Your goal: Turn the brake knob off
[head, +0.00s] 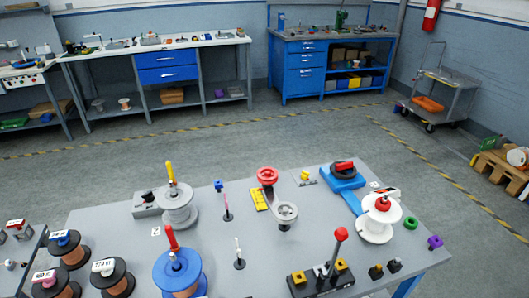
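A dark round knob with a red bar across its top (344,167) sits on a blue bracket (350,196) at the back right of the grey worktable (330,203). It looks like a brake knob, but no label on it is readable. Which setting it points to cannot be told. A white spool (376,228) with a red part on top stands at its lower right. A lever with a red ball (340,233) stands on a black block with yellow parts nearer the front. My gripper is not in view.
A red pulley (267,175) and a grey pulley (285,213) stand mid-table. A grey spool (175,208) and a blue spool (180,274) with upright handles stand left. Copper-wound spools (67,250) are farther left. Bare tabletop separates these pieces. Blue workbenches (299,79) stand behind.

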